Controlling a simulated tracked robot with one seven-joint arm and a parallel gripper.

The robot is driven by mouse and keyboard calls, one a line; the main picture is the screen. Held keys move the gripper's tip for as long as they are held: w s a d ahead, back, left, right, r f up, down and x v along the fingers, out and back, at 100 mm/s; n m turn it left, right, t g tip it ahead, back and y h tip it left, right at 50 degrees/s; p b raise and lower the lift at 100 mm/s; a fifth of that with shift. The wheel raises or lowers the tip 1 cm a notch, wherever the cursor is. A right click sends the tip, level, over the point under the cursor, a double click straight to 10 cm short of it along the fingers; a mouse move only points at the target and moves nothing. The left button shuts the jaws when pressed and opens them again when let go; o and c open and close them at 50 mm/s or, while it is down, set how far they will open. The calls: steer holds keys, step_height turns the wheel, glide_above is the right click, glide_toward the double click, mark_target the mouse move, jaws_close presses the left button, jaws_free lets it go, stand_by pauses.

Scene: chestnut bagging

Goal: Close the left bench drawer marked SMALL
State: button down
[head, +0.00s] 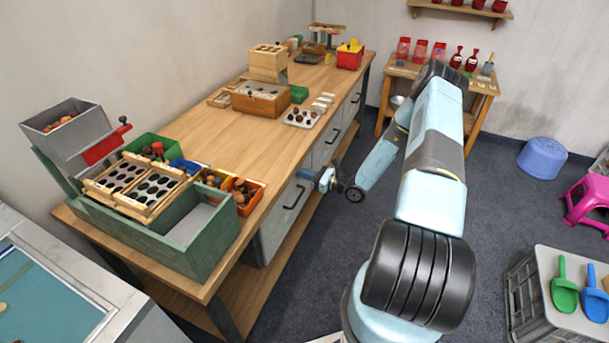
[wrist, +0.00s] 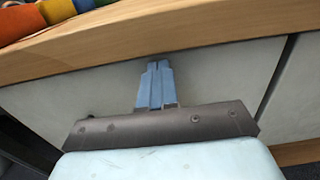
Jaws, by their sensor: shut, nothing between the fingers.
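The left bench drawer (head: 277,226) has a grey front with a dark bar handle (head: 295,197), under the near part of the wooden bench. It looks about flush under the bench edge; I cannot tell whether a small gap remains. No SMALL label is readable. My gripper (head: 308,174) is at the upper right part of this front, just below the bench top. In the wrist view my gripper (wrist: 158,66) has its blue fingers together, empty, pointing at the pale drawer front (wrist: 215,75). I cannot tell whether the tips touch it.
The wooden bench top (head: 245,145) overhangs just above my fingers. Orange (head: 244,197) and other coloured bins stand near its edge. More drawers (head: 327,145) with handles continue to the right. The floor in front is clear, with a grey crate (head: 530,300) at lower right.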

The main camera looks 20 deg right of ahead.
steer(key=shift+w+a+r, duration=0.15)
steer(key=shift+w+a, duration=0.05)
steer(key=shift+a, duration=0.15)
steer(key=v, duration=1.5)
steer(key=s+a+r+n+g+h, duration=0.15)
steer(key=a+r+n+g, duration=0.3)
steer(key=r, duration=0.55)
steer(key=s+a+r+n+g+h, duration=0.1)
steer(key=s+a+r+n+g, duration=0.25)
steer(key=r+n, duration=0.45)
steer(key=s+a+r+n+g+h, duration=0.1)
steer(key=s+a+r+n+g, duration=0.2)
steer(key=r, duration=0.9)
steer(key=s+a+r+n+t+h, duration=0.1)
steer(key=s+r+n+t+h, duration=0.3)
steer(key=s+r+n+h, duration=0.6)
steer(key=shift+s+r+n+t, duration=0.35)
steer(key=shift+s+r+t, duration=0.05)
steer(key=shift+s+r, duration=5.25)
